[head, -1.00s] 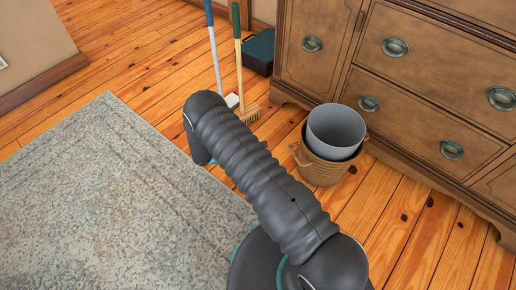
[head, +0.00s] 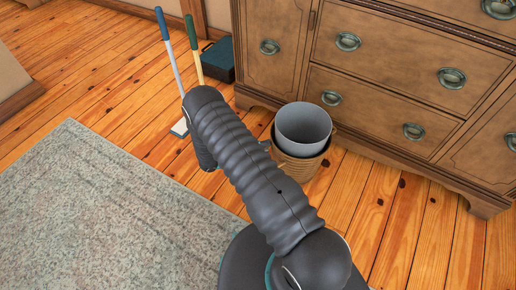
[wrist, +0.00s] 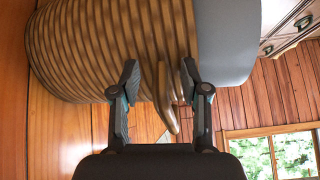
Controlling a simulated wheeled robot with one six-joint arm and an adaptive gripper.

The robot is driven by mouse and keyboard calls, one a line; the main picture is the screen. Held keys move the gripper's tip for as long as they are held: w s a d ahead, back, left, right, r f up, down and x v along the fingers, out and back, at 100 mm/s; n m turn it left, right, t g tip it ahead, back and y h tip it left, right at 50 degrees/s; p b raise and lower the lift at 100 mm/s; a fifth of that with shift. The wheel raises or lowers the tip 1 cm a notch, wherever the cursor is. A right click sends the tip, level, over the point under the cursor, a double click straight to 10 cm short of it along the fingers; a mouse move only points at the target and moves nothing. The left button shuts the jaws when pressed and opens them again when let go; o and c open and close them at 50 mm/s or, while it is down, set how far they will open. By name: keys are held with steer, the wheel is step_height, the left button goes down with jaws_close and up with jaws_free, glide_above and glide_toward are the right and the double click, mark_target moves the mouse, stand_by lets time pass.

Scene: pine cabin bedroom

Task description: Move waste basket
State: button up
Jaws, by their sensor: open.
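A grey bin (head: 303,124) stands upright inside a brown ribbed basket (head: 297,168) on the wood floor, in front of the dresser. My arm covers part of the basket's left side in the head view. In the wrist view the ribbed basket (wrist: 85,50) fills the upper left, with the grey bin (wrist: 225,40) to its right. My gripper (wrist: 160,82) is open, with one finger on each side of the basket's protruding handle (wrist: 162,100). I cannot tell whether either finger touches it.
A wooden dresser (head: 385,93) stands close behind the basket. A mop (head: 170,55) and a broom (head: 194,50) stand at the upper left, near a dark toolbox (head: 218,61). A grey rug (head: 90,215) covers the left floor. Bare floor lies to the basket's right.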

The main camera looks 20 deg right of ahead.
jaws_close()
steer(key=shift+s+a, duration=0.1)
stand_by(0.3)
steer(key=shift+s+a+b, duration=0.15)
steer(key=shift+s+a, duration=0.15)
steer(key=shift+a, duration=0.4)
steer(key=shift+s+a+b, duration=0.1)
steer(key=shift+s+a, duration=0.25)
steer(key=shift+a, duration=0.3)
steer(key=shift+s+a+b, duration=0.15)
steer(key=shift+s+a, duration=0.15)
steer(key=shift+a, duration=0.4)
jaws_free()
